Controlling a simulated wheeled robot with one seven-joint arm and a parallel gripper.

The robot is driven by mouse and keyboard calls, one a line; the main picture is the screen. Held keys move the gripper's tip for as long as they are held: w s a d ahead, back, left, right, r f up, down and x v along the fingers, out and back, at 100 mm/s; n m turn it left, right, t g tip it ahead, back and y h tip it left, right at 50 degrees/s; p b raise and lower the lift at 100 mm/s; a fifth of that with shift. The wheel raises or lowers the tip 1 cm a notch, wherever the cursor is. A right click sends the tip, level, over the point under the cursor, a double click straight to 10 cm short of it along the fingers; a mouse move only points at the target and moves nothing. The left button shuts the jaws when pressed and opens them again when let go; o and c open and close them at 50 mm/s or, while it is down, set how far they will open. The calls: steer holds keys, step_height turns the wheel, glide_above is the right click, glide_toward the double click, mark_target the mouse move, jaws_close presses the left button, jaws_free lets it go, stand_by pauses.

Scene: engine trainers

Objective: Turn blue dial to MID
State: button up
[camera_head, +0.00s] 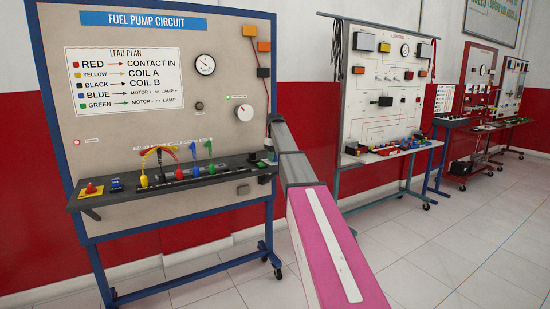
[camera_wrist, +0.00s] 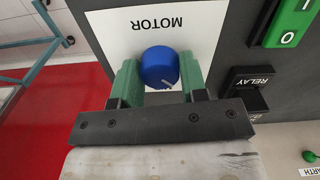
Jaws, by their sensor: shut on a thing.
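The blue dial (camera_wrist: 159,62) is a round knob on a white plate marked MOTOR (camera_wrist: 160,24), which appears upside down in the wrist view. My gripper (camera_wrist: 158,73) has its two green fingers on the left and right sides of the dial and is shut on it. A small pale mark shows on the dial's lower edge, towards my gripper's body. No MID marking is readable; the lower part of the plate is hidden by my gripper. In the head view my arm reaches the right end of the trainer's shelf, where the dial cannot be made out.
A RELAY block (camera_wrist: 252,80) and a green I/O switch (camera_wrist: 292,22) sit right of the dial. In the head view, the fuel pump board (camera_head: 150,125) has a shelf (camera_head: 130,195) with coloured leads and a red button (camera_head: 91,189). Another trainer (camera_head: 385,85) stands to the right.

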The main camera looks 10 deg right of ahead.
steer(key=m, duration=0.4)
steer(key=shift+m, duration=2.2)
steer(key=o, duration=0.9)
steer(key=shift+r, duration=0.15)
step_height(320, 180, up, 11)
steer(key=shift+f, duration=0.2)
